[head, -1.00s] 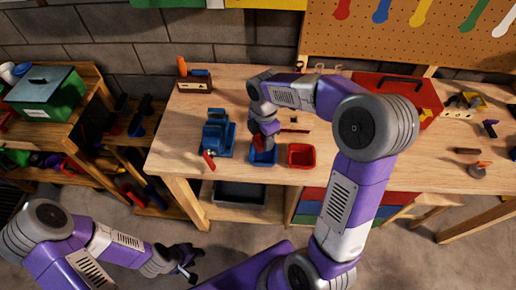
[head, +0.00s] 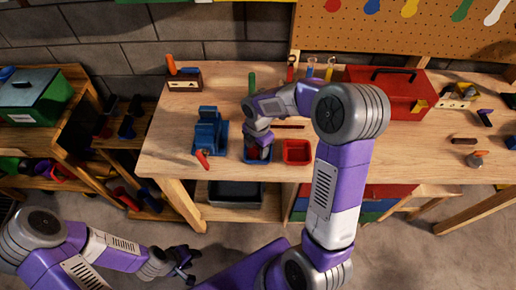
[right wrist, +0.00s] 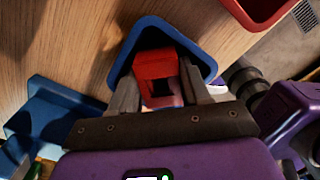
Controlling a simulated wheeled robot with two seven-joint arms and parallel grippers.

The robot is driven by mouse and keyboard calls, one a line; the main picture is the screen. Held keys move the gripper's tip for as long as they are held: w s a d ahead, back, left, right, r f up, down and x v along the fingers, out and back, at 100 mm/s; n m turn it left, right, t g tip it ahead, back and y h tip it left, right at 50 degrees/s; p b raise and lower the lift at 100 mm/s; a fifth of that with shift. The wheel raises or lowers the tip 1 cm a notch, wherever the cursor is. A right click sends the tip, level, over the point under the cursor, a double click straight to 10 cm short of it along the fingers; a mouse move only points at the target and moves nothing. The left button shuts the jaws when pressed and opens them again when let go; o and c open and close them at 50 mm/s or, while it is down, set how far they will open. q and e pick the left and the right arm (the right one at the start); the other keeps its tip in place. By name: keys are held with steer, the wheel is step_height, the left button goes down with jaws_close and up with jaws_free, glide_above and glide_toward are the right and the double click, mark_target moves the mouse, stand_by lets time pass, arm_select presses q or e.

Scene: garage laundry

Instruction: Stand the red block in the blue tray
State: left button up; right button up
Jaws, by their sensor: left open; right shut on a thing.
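The blue tray (head: 248,158) sits near the front edge of the workbench, beside a red tray. My right gripper (head: 258,148) reaches down into it. In the right wrist view the right gripper (right wrist: 165,95) is shut on the red block (right wrist: 155,68), with a finger on each side. The block is within the outline of the blue tray (right wrist: 203,52); whether it touches the tray floor I cannot tell. My left gripper (head: 185,268) is open and empty, low in front of the bench.
The red tray (head: 297,151) stands just right of the blue one. A blue vise (head: 207,132) with a red handle stands to the left. A red toolbox (head: 385,95) is at the back right. Bare benchtop (head: 375,160) lies to the right.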

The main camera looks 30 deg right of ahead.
steer(key=o, duration=0.9)
steer(key=shift+f, duration=0.1)
steer(key=shift+c, duration=0.2)
step_height(320, 180, up, 12)
steer(key=p, duration=0.2)
steer(key=shift+r, duration=0.2)
